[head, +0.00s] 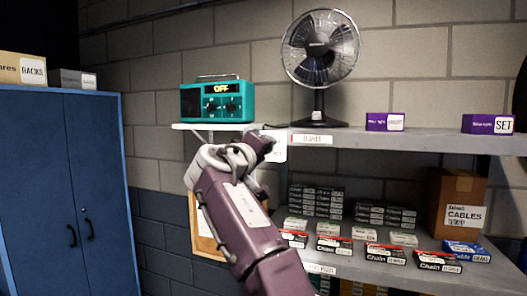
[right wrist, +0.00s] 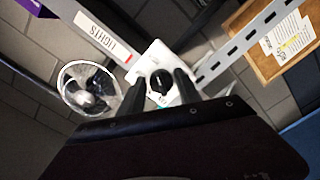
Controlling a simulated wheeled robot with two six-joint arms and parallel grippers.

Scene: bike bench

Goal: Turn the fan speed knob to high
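The fan speed knob is a small black knob (right wrist: 160,82) on a white plate (right wrist: 152,58) in the right wrist view. In the head view the white plate (head: 275,151) hangs at the upper shelf's front edge, and my gripper hides the knob. My right gripper (head: 266,141) is in front of the plate. In the right wrist view its two dark fingers (right wrist: 161,76) are apart, with the knob showing between them; I cannot tell whether they touch it. The black fan (head: 320,52) stands upright on the upper shelf. My left gripper is not in view.
Purple boxes (head: 385,122) are to the right. The lower shelf holds chain boxes (head: 334,245) and a cables carton (head: 458,195). A blue cabinet (head: 65,170) stands left.

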